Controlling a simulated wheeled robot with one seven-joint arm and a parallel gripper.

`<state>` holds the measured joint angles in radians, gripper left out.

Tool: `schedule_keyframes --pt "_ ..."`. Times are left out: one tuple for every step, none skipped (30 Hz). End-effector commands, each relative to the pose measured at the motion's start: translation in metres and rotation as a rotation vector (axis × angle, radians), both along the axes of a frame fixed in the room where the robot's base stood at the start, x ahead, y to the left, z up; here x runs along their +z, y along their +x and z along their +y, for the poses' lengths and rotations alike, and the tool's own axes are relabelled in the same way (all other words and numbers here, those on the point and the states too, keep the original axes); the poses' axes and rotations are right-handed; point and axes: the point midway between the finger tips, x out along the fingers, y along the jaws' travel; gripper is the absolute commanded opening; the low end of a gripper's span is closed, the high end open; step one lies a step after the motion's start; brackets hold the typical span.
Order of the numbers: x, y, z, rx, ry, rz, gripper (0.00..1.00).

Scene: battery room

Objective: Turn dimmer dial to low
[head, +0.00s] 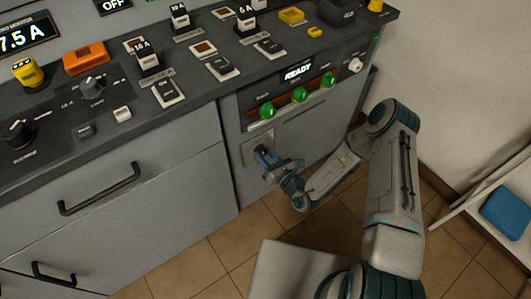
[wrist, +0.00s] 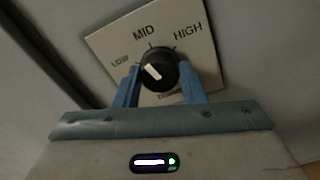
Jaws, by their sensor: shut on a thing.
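The dimmer dial (wrist: 160,68) is a round black knob with a white mark, on a beige plate (wrist: 195,45) lettered LOW, MID and HIGH. The white mark slants up and left, towards the gap between LOW and MID. My gripper (wrist: 158,76) is shut on the dial, with one blue finger on each side of it. A lower label on the plate is partly hidden by the dial and fingers. In the head view, my gripper (head: 264,157) reaches the plate (head: 247,150) on the cabinet front, and it hides the dial there.
Above the plate is a panel with a READY display (head: 298,73) and several green knobs (head: 299,95). The console top (head: 120,75) holds switches and dials. Drawers with black handles (head: 100,190) are at left. A white shelf with a blue item (head: 506,212) stands at right.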

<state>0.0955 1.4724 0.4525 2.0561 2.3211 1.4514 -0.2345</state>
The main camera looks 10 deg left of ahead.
Motion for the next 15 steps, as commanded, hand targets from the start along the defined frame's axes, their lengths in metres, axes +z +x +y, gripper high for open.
schedule_keyframes --pt "0.0033 -0.0005 -0.0002 -0.001 -0.03 -0.032 0.14" --pt "0.0034 -0.0004 -0.0002 0.0 -0.048 -0.053 0.14" --pt "0.0036 -0.0004 0.0 0.001 -0.073 -0.083 0.14" --pt "0.0037 -0.0006 0.0001 0.0 -0.092 -0.104 0.14" --pt "0.0036 -0.0007 0.0002 0.001 -0.11 -0.126 0.14" --pt "0.0035 -0.0007 0.0002 0.0 -0.135 -0.155 0.14" --pt "0.0034 -0.0006 0.0001 0.0 -0.154 -0.177 0.14" --pt "0.0032 -0.0005 0.0001 0.001 -0.172 -0.198 0.14" --pt "0.0032 -0.0006 0.0 0.0 -0.198 -0.227 0.14" --pt "0.0032 -0.0007 -0.0001 0.001 -0.216 -0.249 0.14" --pt "0.0031 -0.0007 -0.0001 0.0 -0.234 -0.27 0.14" --pt "0.003 -0.0008 0.0 0.001 -0.257 -0.297 0.14" --pt "0.0028 -0.0008 0.0002 0.001 -0.275 -0.318 0.14" --pt "0.0027 -0.0008 0.0002 0.001 -0.293 -0.338 0.14" --pt "0.0026 -0.0009 0.0003 0.001 -0.314 -0.365 0.14"
